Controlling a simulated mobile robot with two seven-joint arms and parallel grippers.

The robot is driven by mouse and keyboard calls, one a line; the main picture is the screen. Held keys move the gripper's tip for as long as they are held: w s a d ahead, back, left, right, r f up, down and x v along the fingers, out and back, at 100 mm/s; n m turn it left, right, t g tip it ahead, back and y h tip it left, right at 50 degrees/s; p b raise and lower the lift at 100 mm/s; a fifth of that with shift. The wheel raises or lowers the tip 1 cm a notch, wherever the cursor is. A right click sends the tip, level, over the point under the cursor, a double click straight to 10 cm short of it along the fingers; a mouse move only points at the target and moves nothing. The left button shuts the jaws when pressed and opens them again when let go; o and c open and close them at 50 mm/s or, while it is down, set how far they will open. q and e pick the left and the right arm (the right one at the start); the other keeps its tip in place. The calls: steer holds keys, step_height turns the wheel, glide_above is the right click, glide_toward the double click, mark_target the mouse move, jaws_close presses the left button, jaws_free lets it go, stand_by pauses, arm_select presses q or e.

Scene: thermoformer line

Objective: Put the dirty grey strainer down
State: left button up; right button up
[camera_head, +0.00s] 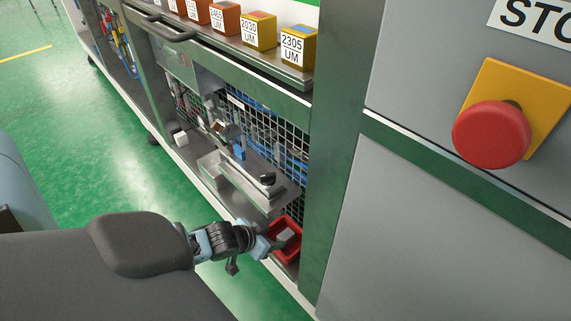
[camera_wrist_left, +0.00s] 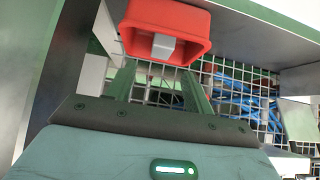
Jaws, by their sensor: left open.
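A grey block-like piece, which looks like the grey strainer (camera_head: 286,236), lies in a red bin (camera_head: 291,254) low in the machine's lower bay. In the left wrist view, the grey strainer (camera_wrist_left: 163,46) rests inside the red bin (camera_wrist_left: 168,14) near its lower rim. Dirt on it cannot be made out. My left gripper (camera_head: 263,245) is just left of the bin in the head view. In the left wrist view its two fingers (camera_wrist_left: 160,82) are apart, with nothing between them, pointing towards the bin. My right gripper is not in view.
A metal tray (camera_head: 225,181) and small parts stand on the bay floor behind the bin. A wire mesh (camera_head: 262,122) backs the bay. A shelf (camera_head: 240,47) above holds several labelled boxes. A grey panel with a red stop button (camera_head: 491,134) is at right. The green floor at left is clear.

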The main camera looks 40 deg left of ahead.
arm_select(q)
steer(key=shift+v, duration=0.9)
steer(key=shift+d, duration=0.1)
steer(key=s+d+f+g+h, duration=0.15)
steer(key=s+d, duration=0.25)
steer(key=s, duration=0.5)
steer(key=s+d+f+m, duration=0.15)
steer(key=s+d, duration=0.25)
steer(key=s, duration=0.4)
steer(key=s+d+f+n+g, duration=0.15)
steer(key=s+d, duration=0.25)
steer(key=s, duration=0.5)
steer(key=s+d+r+m, duration=0.1)
steer(key=s+d+r, duration=0.1)
steer(key=s, duration=0.9)
steer(key=shift+s+r+g, duration=0.25)
steer(key=shift+r+g, duration=0.05)
steer(key=shift+r, duration=0.1)
steer(key=shift+y, duration=0.25)
